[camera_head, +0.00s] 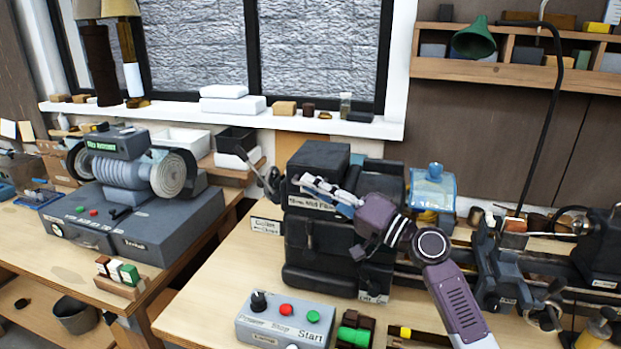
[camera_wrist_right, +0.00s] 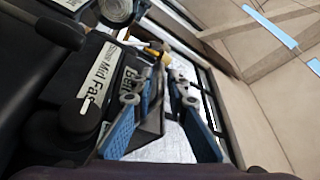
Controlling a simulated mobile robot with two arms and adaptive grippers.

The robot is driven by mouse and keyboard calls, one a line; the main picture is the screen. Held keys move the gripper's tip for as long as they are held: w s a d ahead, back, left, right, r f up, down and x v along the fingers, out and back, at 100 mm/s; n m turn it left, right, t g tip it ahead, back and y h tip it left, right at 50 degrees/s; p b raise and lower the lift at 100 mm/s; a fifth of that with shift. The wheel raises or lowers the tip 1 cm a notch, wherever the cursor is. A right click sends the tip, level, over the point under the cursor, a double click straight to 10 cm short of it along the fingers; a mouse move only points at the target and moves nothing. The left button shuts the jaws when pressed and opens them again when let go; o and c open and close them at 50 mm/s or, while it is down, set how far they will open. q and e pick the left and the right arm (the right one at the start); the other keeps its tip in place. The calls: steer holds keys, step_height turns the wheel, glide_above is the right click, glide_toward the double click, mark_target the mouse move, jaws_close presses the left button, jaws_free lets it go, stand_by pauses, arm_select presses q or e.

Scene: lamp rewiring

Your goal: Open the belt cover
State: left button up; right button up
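The dark lathe headstock (camera_head: 330,240) stands in the middle of the head view, with a black box-shaped cover (camera_head: 318,160) on top. A "Slow Mid Fast" label (camera_head: 310,202) is on its front. In the right wrist view, this label (camera_wrist_right: 97,75) and a dark part with a label beginning "Belt" (camera_wrist_right: 128,82) show close up. My right gripper (camera_head: 325,188) is at the upper front of the headstock. In the wrist view its blue-padded fingers (camera_wrist_right: 160,90) are apart, with a dark edge showing between them. Contact is unclear. My left gripper is out of view.
A control box (camera_head: 285,320) with red and green buttons stands in front of the headstock. A bench grinder (camera_head: 125,175) stands at left. A green lamp (camera_head: 473,42) hangs at upper right.

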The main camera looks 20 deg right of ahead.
steer(key=shift+w+a+r, duration=0.15)
steer(key=shift+w+a, duration=0.2)
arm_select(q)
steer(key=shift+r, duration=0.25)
arm_select(e)
steer(key=shift+c, duration=0.2)
jaws_close()
steer(key=shift+d, duration=0.1)
